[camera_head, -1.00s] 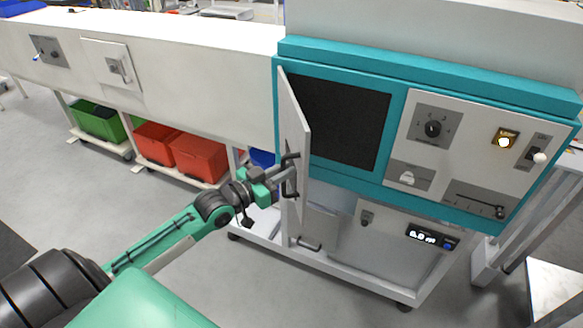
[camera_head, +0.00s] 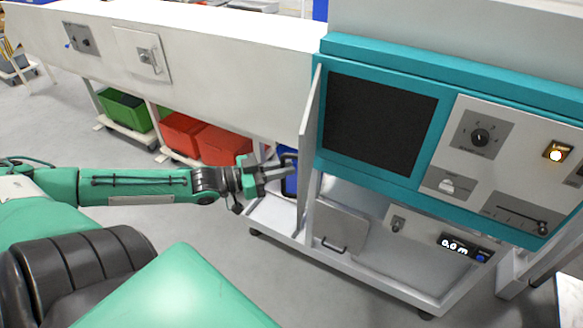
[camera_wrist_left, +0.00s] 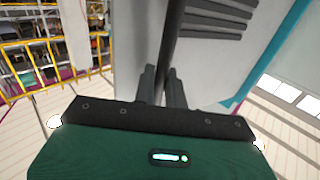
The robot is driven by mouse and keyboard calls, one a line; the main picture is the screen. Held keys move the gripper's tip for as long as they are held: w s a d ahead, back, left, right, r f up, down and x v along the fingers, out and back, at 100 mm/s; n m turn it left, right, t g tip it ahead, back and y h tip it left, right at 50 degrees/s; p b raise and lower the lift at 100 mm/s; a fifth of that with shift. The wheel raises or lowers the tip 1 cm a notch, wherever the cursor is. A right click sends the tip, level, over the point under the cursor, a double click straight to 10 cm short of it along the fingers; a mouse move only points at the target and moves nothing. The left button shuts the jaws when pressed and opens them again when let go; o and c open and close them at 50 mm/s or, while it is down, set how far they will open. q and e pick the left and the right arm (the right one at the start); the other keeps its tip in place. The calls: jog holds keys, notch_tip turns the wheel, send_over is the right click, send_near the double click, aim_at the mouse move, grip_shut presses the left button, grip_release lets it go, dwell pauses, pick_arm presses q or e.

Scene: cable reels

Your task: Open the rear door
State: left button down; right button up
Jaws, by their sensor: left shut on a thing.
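The door (camera_head: 309,140) is a tall white panel at the left edge of the teal-framed cabinet (camera_head: 445,85). It stands swung out from the frame, seen nearly edge-on in the head view. The dark square area (camera_head: 380,122) beside it is uncovered. My left gripper (camera_head: 285,170) is at the door's outer side, shut on its dark handle. In the left wrist view, the two fingers (camera_wrist_left: 164,88) close around the dark handle bar (camera_wrist_left: 170,45) in front of the pale panel. The fingers partly hide the handle. My right gripper is not in view.
A control panel (camera_head: 515,150) with a dial and a lit lamp is right of the opening. A lower flap with a handle (camera_head: 340,225) is below. Green (camera_head: 124,110) and red (camera_head: 222,145) bins stand under the long white housing (camera_head: 225,75). Open floor lies in front.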

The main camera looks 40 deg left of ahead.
pick_arm(q)
jog(key=s+a+m+g+h, duration=0.1)
jog(key=a+m+g+h, duration=0.3)
jog(key=a, duration=1.2)
jog(key=shift+a+r+g+h, duration=0.2)
jog(key=shift+g+h, duration=0.1)
jog(key=shift+h, duration=0.2)
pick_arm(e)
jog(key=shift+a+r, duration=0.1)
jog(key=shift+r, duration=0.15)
pick_arm(q)
jog(key=c, duration=1.7)
grip_release()
jog(key=shift+o, duration=0.7)
jog(key=shift+d+f, duration=0.1)
jog(key=shift+d, duration=0.05)
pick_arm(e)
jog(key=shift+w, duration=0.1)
